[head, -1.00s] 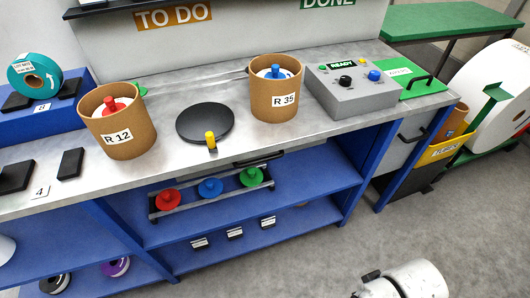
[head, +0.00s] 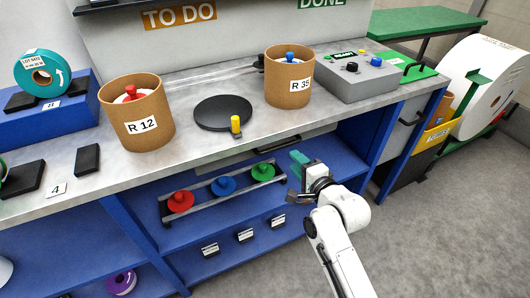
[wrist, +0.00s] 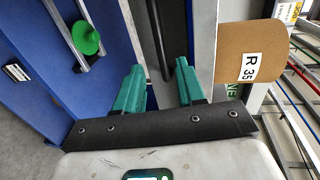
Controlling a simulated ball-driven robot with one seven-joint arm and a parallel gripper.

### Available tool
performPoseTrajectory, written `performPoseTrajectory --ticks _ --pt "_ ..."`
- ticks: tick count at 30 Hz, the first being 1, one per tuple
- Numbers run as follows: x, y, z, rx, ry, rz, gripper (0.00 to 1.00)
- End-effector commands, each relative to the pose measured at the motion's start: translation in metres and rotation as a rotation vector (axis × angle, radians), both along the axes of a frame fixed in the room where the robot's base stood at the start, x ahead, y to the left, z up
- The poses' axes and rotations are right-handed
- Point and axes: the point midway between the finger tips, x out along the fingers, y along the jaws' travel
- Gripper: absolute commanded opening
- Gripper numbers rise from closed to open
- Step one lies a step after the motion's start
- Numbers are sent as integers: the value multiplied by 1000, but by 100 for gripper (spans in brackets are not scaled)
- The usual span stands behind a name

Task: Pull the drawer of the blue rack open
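The blue rack (head: 330,150) is the blue-framed bench with a grey metal top. A shallow drawer with a black handle (head: 277,145) sits under the front edge of its top and looks shut. My gripper (head: 298,170) is just in front of and slightly below the handle, at its right. In the wrist view my gripper (wrist: 157,85) has two teal fingers spread apart with nothing held. A dark bar (wrist: 155,40), which looks like the handle, shows beyond and between the fingertips. I cannot tell any contact.
Cardboard tubs R 12 (head: 137,112) and R 35 (head: 289,78), a black disc (head: 222,112) and a grey control box (head: 352,75) stand on the top. Red, blue and green knobs (head: 224,185) sit on a rail on the shelf below. Open floor lies right.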

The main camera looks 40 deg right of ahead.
Motion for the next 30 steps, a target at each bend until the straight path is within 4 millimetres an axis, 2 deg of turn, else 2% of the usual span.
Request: performPoseTrajectory --ticks 12,18,24,30 --pt "64 -18 -13 -2 0 2 39" --pt "89 -25 -18 -1 2 2 39" --pt "98 -27 -20 -2 3 2 39" --pt "98 -27 -20 -2 4 3 39"
